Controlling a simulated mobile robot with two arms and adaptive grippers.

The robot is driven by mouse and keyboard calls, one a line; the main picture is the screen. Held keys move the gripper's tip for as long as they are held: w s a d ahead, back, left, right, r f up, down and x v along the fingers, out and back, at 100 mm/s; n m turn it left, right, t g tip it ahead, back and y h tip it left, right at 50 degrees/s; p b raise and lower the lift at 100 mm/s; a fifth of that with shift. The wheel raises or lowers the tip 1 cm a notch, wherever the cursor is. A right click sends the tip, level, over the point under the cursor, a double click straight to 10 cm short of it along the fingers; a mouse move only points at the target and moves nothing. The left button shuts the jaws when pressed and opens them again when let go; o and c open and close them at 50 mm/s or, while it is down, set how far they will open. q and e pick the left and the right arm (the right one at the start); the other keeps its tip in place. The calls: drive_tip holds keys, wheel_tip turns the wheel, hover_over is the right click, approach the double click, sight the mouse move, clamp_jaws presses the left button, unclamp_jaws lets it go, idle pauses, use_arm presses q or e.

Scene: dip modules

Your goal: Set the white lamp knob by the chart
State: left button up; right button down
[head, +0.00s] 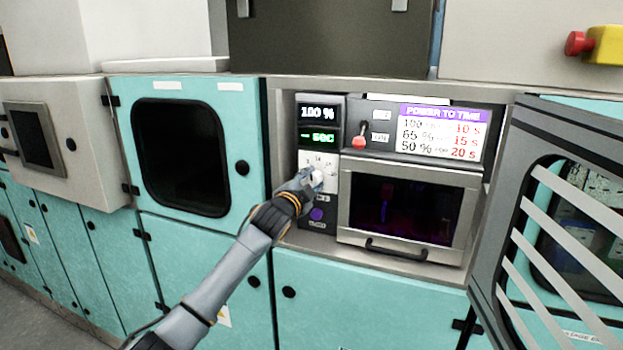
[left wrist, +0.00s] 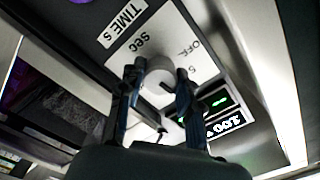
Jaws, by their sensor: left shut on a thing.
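The white lamp knob (head: 318,176) sits on a white dial plate (head: 330,160) at the left of the lamp unit; it also shows in the left wrist view (left wrist: 158,80). My left gripper (head: 308,182) is shut on this knob, with one dark finger on each side of it in the left wrist view (left wrist: 158,85). The dial plate reads "OFF", "5" and "sec", with a "TIME s" label beside it. The chart (head: 438,131) gives 100% 10 s, 65% 15 s, 50% 20 s. The power display (head: 317,113) reads 100 %; the green display (head: 320,138) reads "- sec".
A red-tipped toggle (head: 359,138) stands between the displays and chart. A purple button (head: 316,214) lies below the dial. The dark-windowed door (head: 400,240) is closed. A grey slatted door (head: 500,230) stands open at right. A red emergency button (head: 577,43) is at top right.

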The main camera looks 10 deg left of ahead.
use_arm(q)
drive_tip(key=shift+m, duration=0.6)
drive_tip(key=o, duration=1.1)
drive_tip(key=shift+o, duration=0.2)
drive_tip(key=shift+s, duration=0.1)
drive_tip(key=s+a, duration=0.1)
drive_tip(key=s, duration=1)
drive_tip(key=shift+s+a, duration=0.35)
drive_tip(key=shift+a, duration=0.05)
drive_tip(key=shift+w+f, duration=0.1)
drive_tip(key=shift+f, duration=0.05)
